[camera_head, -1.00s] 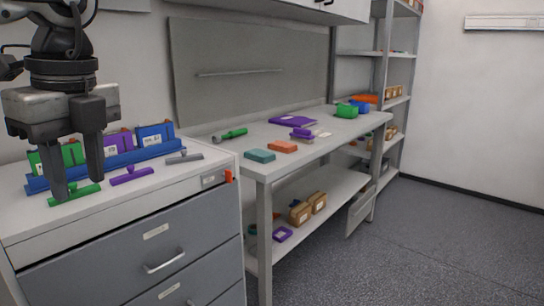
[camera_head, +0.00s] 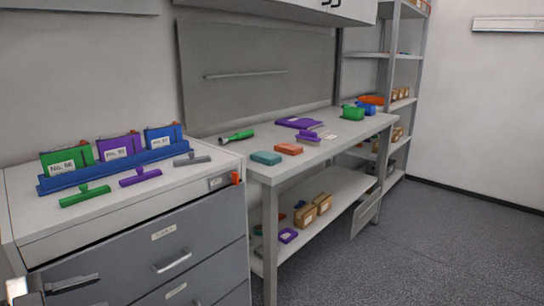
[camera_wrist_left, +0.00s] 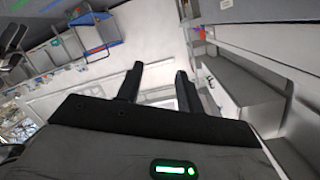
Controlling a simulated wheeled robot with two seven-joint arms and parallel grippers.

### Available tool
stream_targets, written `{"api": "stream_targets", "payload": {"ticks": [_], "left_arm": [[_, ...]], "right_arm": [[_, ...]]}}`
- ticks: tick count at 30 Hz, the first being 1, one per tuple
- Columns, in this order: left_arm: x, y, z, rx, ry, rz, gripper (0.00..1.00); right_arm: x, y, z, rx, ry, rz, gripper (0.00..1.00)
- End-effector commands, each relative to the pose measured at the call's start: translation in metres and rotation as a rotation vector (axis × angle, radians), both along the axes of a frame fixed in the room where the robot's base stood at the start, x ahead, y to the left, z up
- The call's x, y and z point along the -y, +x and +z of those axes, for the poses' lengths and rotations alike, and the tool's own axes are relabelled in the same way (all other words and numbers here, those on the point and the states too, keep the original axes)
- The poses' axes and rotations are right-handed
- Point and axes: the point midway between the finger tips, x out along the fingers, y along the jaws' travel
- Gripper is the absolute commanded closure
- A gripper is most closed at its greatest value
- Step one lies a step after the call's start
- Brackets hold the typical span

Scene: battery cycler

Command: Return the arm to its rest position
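My left gripper (camera_wrist_left: 160,72) shows in the left wrist view. Its two dark fingers stand apart with nothing between them. The head view does not clearly show it; only a small pale part and a dark bar, which I cannot identify, show at its bottom left corner. My right gripper is in neither view. In the head view, a blue rack (camera_head: 115,166) on the grey cabinet (camera_head: 22,222) holds a green pack (camera_head: 66,161), a purple pack (camera_head: 119,148) and a blue pack (camera_head: 163,138). A green (camera_head: 85,196), a purple (camera_head: 140,178) and a grey T-shaped piece (camera_head: 191,160) lie before it.
A workbench (camera_head: 225,150) to the right carries a green flashlight (camera_head: 237,136), a teal box (camera_head: 266,158), an orange box (camera_head: 288,149) and green bins (camera_head: 352,112). Shelving (camera_head: 384,90) stands behind. The floor (camera_head: 440,245) at right is clear.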

Motion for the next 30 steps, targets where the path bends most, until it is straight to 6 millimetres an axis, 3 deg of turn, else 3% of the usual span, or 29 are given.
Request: {"api": "stream_targets", "payload": {"ticks": [1,5,8,12,15,19,22,27,29,30], "left_arm": [[0.001,-0.008,-0.023,-0.011,-0.072,0.103,0.63],[0.013,-0.031,-0.082,-0.084,-0.178,0.357,0.63],[0.039,-0.055,-0.126,-0.198,-0.236,0.518,0.63],[0.095,-0.088,-0.169,-0.397,-0.296,0.652,0.63],[0.136,-0.106,-0.183,-0.519,-0.324,0.681,0.63],[0.171,-0.118,-0.188,-0.615,-0.347,0.679,0.63],[0.181,-0.122,-0.189,-0.644,-0.351,0.674,0.63],[0.182,-0.123,-0.190,-0.648,-0.349,0.673,0.63],[0.182,-0.123,-0.190,-0.648,-0.349,0.673,0.63],[0.182,-0.122,-0.190,-0.648,-0.349,0.673,0.63]], "right_arm": [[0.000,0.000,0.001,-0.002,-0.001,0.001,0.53],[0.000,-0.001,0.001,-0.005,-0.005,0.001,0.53],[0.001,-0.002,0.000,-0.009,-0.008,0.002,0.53],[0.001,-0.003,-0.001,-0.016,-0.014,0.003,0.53],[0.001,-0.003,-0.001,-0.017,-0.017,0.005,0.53],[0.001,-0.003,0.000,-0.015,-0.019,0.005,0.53],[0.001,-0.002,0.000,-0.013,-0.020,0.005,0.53],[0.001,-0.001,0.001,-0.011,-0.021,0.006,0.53],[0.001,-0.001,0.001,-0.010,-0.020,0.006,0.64],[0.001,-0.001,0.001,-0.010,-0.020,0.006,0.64]]}}
